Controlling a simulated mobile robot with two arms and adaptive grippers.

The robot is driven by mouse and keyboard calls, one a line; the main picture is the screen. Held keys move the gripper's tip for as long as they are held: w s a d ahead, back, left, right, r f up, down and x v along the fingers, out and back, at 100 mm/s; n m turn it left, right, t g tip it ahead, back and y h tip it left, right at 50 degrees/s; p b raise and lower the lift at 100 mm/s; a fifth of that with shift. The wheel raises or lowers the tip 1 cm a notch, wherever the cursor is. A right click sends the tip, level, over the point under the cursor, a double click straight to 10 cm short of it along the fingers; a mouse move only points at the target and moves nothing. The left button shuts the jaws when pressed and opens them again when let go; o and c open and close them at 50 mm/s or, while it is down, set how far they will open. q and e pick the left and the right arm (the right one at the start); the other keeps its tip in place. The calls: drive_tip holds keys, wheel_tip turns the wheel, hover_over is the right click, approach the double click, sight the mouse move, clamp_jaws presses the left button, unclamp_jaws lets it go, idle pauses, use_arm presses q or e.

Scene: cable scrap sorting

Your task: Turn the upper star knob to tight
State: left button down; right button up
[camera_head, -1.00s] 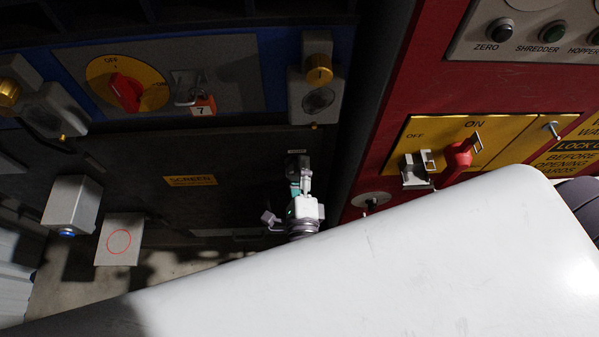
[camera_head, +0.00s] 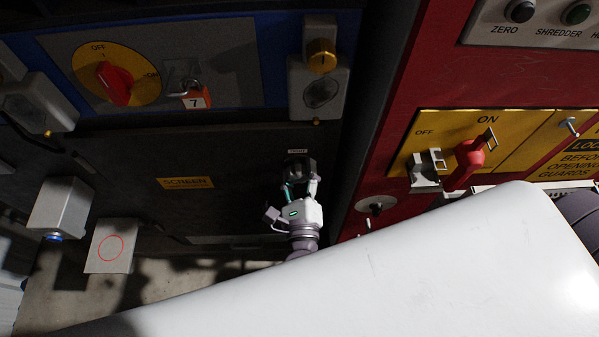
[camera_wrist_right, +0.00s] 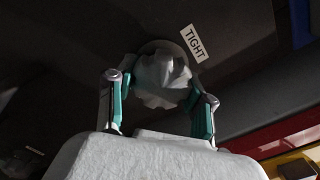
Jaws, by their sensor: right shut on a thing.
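The star knob (camera_head: 298,168) is dark in the head view and sits on the dark panel, just under a small label. In the right wrist view the knob (camera_wrist_right: 162,76) looks grey and lobed, with a white TIGHT label (camera_wrist_right: 194,43) at its upper right. My right gripper (camera_head: 300,186) reaches up to it from below. In the right wrist view its teal-sided fingers (camera_wrist_right: 158,88) stand on either side of the knob, shut on it. The knob's exact turn angle is hard to tell. My left gripper is not in view.
A yellow SCREEN plate (camera_head: 186,183) is left of the knob. Above are a red rotary switch (camera_head: 114,84), a padlock tagged 7 (camera_head: 195,98) and a brass knob (camera_head: 322,57). The red cabinet with a red handle (camera_head: 467,160) stands close on the right.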

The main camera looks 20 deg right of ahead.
drive_tip(key=shift+f, duration=0.1)
drive_tip(key=o, duration=1.2)
drive_tip(key=shift+c, duration=0.2)
drive_tip(key=shift+s, duration=0.1)
drive_tip(key=v, duration=1.2)
